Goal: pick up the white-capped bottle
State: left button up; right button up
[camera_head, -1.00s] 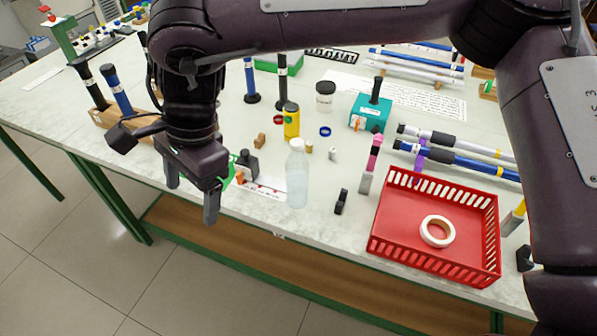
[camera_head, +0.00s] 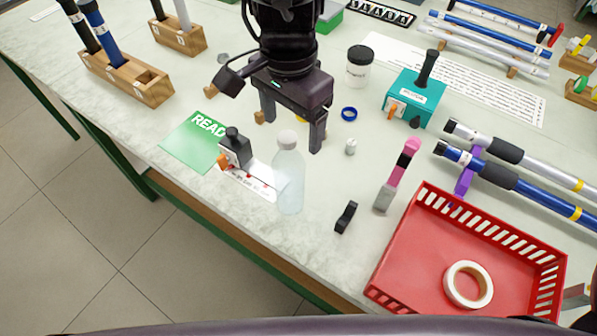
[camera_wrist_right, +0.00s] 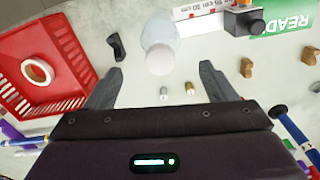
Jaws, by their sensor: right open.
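The white-capped bottle (camera_head: 288,178) is clear, pale blue and upright near the front edge of the table in the head view. Its round white cap shows in the right wrist view (camera_wrist_right: 160,59), ahead of and roughly between the fingertips. My right gripper (camera_head: 291,128) is open, with nothing between its fingers, and hangs just behind the bottle in the head view. In the wrist view the right gripper's fingers (camera_wrist_right: 158,82) are spread wide. I cannot see any contact with the bottle. My left gripper is not in view.
A red basket (camera_head: 420,270) with a tape roll (camera_head: 467,284) stands at the right.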

aim_at(287, 137)
jog(key=f, duration=0.3)
jog(key=shift+s+a, duration=0.35)
jog(key=shift+s, duration=0.05)
notch_tip(287, 137, down, 3)
jog(key=shift+w+r+p, duration=0.1)
jog(key=shift+r+p, duration=0.1)
jog(key=shift+p, duration=0.25)
jog(key=shift+f, duration=0.5)
jog(key=c, duration=0.9)
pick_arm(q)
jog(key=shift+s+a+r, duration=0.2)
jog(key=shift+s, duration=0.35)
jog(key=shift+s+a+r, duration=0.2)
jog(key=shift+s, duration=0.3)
pick_arm(e)
jog(key=c, duration=0.7)
